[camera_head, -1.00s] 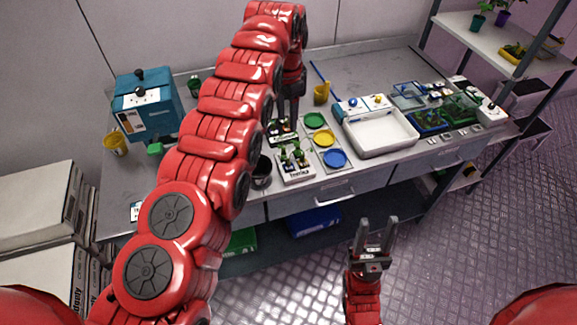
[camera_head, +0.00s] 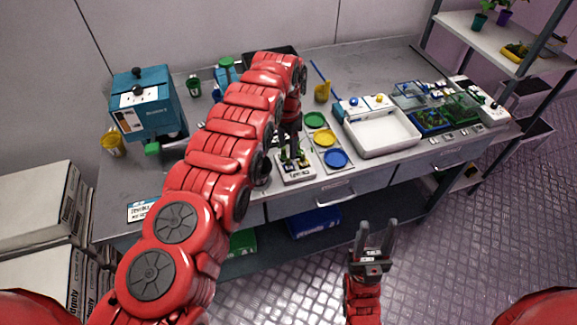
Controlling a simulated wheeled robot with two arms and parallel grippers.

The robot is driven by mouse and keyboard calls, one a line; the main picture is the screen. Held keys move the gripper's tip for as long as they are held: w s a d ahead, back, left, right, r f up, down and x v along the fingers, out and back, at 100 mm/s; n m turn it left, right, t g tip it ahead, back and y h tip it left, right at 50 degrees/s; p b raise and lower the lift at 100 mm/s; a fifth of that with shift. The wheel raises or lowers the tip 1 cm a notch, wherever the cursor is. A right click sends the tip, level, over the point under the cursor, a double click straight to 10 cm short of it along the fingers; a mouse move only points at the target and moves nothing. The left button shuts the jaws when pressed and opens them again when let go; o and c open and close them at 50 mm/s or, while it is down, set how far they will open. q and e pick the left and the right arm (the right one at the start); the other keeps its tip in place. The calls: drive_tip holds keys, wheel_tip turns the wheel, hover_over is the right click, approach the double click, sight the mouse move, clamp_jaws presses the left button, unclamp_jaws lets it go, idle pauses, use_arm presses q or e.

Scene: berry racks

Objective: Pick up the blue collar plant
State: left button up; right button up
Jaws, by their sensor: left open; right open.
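A small white rack (camera_head: 298,176) with several green plants stands near the front edge of the bench. The plants' collar colours are too small to tell, so I cannot pick out the blue collar plant. My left gripper (camera_head: 291,148) points down right over this rack, at its plants, and hides part of them. It is open; I cannot tell whether it touches a plant. My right gripper (camera_head: 375,238) is open and empty, in front of the bench above the floor.
Green (camera_head: 315,120), yellow (camera_head: 324,138) and blue (camera_head: 336,158) discs lie right of the rack. A white basin (camera_head: 381,150) stands further right. A teal machine (camera_head: 145,103) stands at the left.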

sight(287, 159)
use_arm(q)
drive_tip(key=shift+s+f+p, duration=0.2)
drive_tip(key=shift+f+p, duration=0.2)
drive_tip(key=shift+f, duration=0.45)
wheel_tip(287, 159, down, 3)
drive_tip(key=shift+r+b, duration=0.1)
drive_tip(key=shift+b, duration=1.1)
drive_tip(key=shift+w, duration=0.1)
drive_tip(key=shift+r, duration=0.1)
clamp_jaws()
